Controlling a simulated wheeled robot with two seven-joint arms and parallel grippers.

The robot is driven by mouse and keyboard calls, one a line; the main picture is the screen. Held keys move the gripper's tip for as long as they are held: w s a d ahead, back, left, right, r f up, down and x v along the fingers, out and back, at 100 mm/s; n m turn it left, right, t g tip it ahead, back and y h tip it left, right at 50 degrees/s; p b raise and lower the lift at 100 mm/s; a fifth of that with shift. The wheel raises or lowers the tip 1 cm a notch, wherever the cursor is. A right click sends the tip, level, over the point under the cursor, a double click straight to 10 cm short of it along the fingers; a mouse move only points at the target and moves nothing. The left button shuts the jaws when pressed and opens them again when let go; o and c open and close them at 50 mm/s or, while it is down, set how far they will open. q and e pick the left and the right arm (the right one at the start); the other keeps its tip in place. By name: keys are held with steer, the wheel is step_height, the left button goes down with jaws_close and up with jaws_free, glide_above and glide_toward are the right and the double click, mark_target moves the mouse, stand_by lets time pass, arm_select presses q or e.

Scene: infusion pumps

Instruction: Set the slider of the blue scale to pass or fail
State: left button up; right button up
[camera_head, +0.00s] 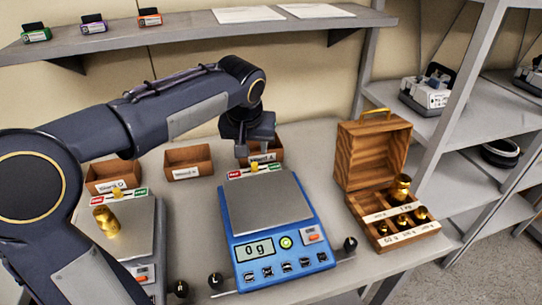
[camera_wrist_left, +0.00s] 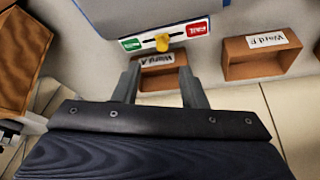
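The blue scale (camera_head: 277,229) stands on the table in the middle of the head view, its plate empty and its display reading 0 g. At its back edge is a slider strip, red at left and green at right, with a yellow slider knob (camera_head: 255,167) near the middle. In the left wrist view the yellow knob (camera_wrist_left: 162,42) stands between the green and red labels. My left gripper (camera_head: 254,153) is at the scale's back edge, close to the knob; its two fingers (camera_wrist_left: 160,70) are apart, with no knob between them. My right gripper is not in view.
A second scale (camera_head: 120,240) with a brass weight (camera_head: 105,221) is partly hidden behind my left arm. Small brown ward boxes (camera_head: 188,161) stand along the back. An open wooden weight case (camera_head: 373,155) is at right. A shelf (camera_head: 200,30) runs above.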

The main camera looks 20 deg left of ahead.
mark_target(254, 164)
arm_select(q)
steer(key=x, duration=0.7)
steer(key=shift+s+a+f, duration=0.1)
jaws_close()
